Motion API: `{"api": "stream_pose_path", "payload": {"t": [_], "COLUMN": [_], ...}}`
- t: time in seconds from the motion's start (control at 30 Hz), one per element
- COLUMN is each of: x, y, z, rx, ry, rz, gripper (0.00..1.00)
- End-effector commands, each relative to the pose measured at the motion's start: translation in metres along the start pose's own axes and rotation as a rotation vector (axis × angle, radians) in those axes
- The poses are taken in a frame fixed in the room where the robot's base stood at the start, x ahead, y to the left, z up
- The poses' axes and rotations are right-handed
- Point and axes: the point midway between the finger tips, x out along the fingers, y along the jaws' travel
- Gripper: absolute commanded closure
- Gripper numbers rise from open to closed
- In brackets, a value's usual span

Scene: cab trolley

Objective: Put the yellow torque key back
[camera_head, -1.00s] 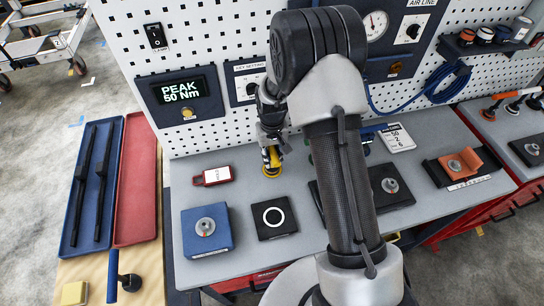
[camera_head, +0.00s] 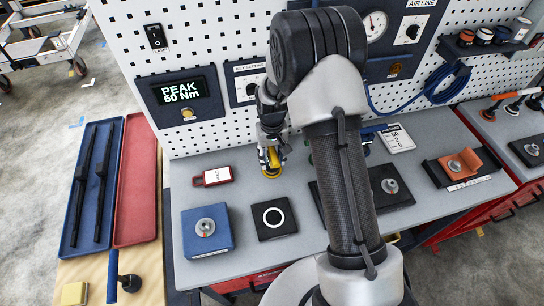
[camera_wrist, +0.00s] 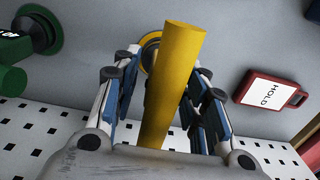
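The yellow torque key (camera_wrist: 172,85) shows in the wrist view as a yellow shaft between my fingers. It also shows in the head view (camera_head: 274,158), near the back of the grey bench. Behind its end in the wrist view is a round yellow-rimmed seat (camera_wrist: 149,48) on the grey surface; I cannot tell how far the key sits in it. My gripper (camera_wrist: 162,68) is open around the key, with a visible gap on the left side. In the head view my gripper (camera_head: 270,155) is low over the bench, and my arm hides part of the bench.
A red HOLD tag (camera_head: 213,176) lies left of the key. A blue block (camera_head: 206,243) and a black pad with a white ring (camera_head: 273,218) are in front. A green round fitting (camera_wrist: 38,28) is nearby. The pegboard (camera_head: 215,45) rises close behind.

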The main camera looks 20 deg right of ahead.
Motion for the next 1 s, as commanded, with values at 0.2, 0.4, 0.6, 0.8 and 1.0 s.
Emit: {"api": "stream_pose_path", "payload": {"t": [0.2,0.4,0.6,0.8,1.0], "x": [-0.038,-0.082,-0.112,-0.136,-0.213], "y": [0.000,0.000,0.000,0.000,0.001], "z": [-0.002,-0.001,-0.001,0.003,0.040], "rx": [0.000,0.000,0.000,0.000,0.001], "ry": [0.006,0.005,0.003,0.016,0.094], "rz": [0.000,0.000,0.000,0.000,0.000], "gripper": [0.60,0.60,0.60,0.60,0.60]}}
